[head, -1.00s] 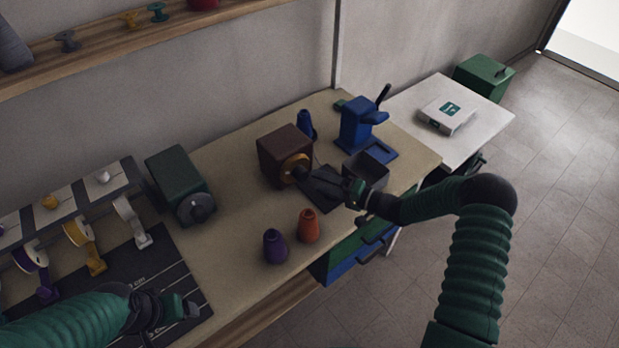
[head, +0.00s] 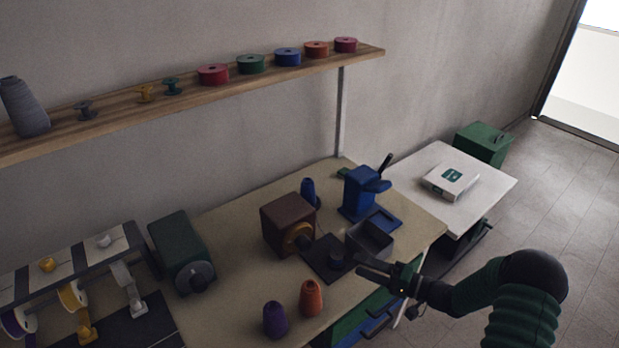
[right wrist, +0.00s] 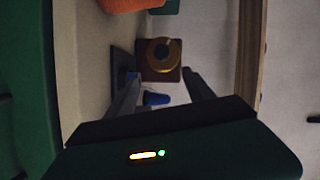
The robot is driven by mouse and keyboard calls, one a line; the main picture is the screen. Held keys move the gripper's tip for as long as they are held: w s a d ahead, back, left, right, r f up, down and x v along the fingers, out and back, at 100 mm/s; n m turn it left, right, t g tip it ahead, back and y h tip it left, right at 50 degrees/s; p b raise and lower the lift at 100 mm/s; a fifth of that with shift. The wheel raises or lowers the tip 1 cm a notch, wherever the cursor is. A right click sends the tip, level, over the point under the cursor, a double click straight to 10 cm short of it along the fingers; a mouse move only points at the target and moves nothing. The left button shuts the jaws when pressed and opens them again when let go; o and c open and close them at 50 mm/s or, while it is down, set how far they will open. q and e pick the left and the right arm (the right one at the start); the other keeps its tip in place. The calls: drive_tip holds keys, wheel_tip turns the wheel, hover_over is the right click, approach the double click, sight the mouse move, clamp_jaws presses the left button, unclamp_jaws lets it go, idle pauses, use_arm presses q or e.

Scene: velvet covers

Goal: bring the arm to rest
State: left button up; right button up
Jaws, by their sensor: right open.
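My right gripper (head: 384,272) is open in the head view, with nothing seen between its fingers. It hovers near the table's front edge, in front of the dark open box (head: 370,240). In the right wrist view its two fingers (right wrist: 160,95) stand apart, with the brown block and brass wheel (right wrist: 160,55) beyond them. My left gripper is out of the head view.
The brown winder (head: 287,222), blue press (head: 362,192), purple cone (head: 274,318) and orange cone (head: 311,297) stand on the workbench (head: 235,250). A green machine (head: 180,250) is at left. A shelf (head: 200,98) holds spools. A white table (head: 465,205) bears a box.

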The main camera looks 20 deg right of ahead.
drive_tip(key=w+a+r+n+g+h, duration=0.1)
drive_tip(key=w+a+n+h, duration=0.1)
drive_tip(key=w+h, duration=0.4)
drive_tip(key=s+a+r+n+g+h, duration=0.1)
drive_tip(key=s+a+g, duration=0.3)
drive_tip(key=s, duration=0.8)
drive_tip(key=s+a+r+n+g+h, duration=0.1)
drive_tip(key=s+a+n+g+h, duration=0.3)
drive_tip(key=s, duration=0.8)
drive_tip(key=a+g, duration=0.1)
drive_tip(key=a, duration=0.1)
drive_tip(key=shift+s+a+r, duration=0.15)
drive_tip(key=shift+s+a, duration=0.25)
drive_tip(key=shift+d, duration=0.1)
